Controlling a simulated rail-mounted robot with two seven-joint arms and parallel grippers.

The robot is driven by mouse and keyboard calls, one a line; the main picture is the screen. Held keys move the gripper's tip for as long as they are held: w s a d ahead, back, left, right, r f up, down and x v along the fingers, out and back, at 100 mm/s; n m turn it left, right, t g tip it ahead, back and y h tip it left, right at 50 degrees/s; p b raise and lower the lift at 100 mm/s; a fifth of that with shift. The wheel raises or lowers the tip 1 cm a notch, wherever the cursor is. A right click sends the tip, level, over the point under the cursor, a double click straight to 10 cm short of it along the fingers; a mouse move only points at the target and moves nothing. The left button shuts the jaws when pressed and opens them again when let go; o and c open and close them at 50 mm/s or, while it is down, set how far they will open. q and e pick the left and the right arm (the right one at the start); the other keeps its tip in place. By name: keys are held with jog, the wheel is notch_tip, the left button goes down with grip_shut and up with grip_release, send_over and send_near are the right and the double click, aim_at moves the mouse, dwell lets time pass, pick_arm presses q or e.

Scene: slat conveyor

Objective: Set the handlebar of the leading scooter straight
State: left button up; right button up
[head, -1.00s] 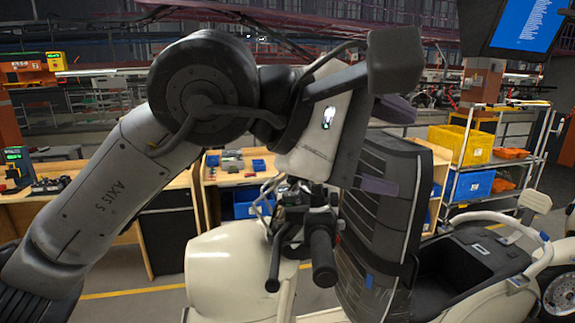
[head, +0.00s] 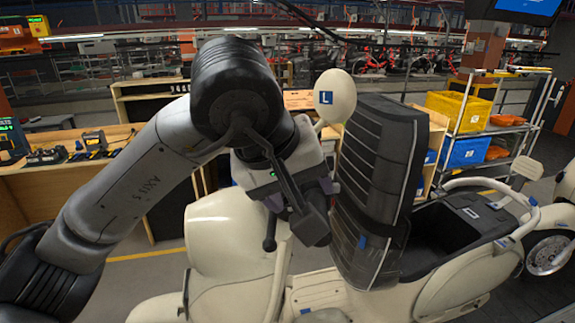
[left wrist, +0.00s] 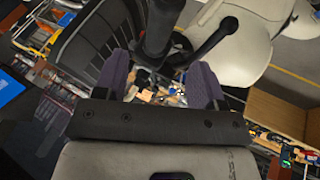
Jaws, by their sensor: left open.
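The cream scooter (head: 222,238) stands in front of me, its front end at the left and its body running right. Its handlebar is mostly hidden behind my left gripper in the head view; one black grip (head: 270,232) shows below the gripper. My left gripper (head: 300,195) points down over the handlebar. In the left wrist view, its purple fingers (left wrist: 160,78) are apart. A black handlebar grip (left wrist: 160,28) and a lever (left wrist: 215,40) show ahead of them. I cannot tell whether the grip lies between the fingers. My right gripper is not in view.
A tall black ribbed panel (head: 375,185) stands right beside the handlebar. A cream round part with a blue L label (head: 338,92) rises behind the gripper. Another scooter's wheel (head: 550,255) is at the right. Workbenches and a rack with bins (head: 458,110) stand behind.

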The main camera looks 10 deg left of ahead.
pick_arm(q)
jog(key=p+x, duration=0.1)
jog(key=x, duration=0.8)
jog(key=shift+p, duration=0.3)
jog(key=c, duration=1)
jog(key=shift+d+f+b, duration=0.3)
jog(key=shift+d+b, duration=0.1)
jog(key=shift+c, duration=0.2)
jog(key=shift+d+f+n+t+y+b, duration=0.25)
jog(key=shift+d+f+b, duration=0.1)
jog(key=shift+d, duration=0.25)
jog(key=shift+d+f+n+t+y+b, duration=0.15)
jog(key=shift+d+f+n+t+b, duration=0.15)
jog(key=shift+d, duration=0.3)
jog(key=shift+d, duration=0.1)
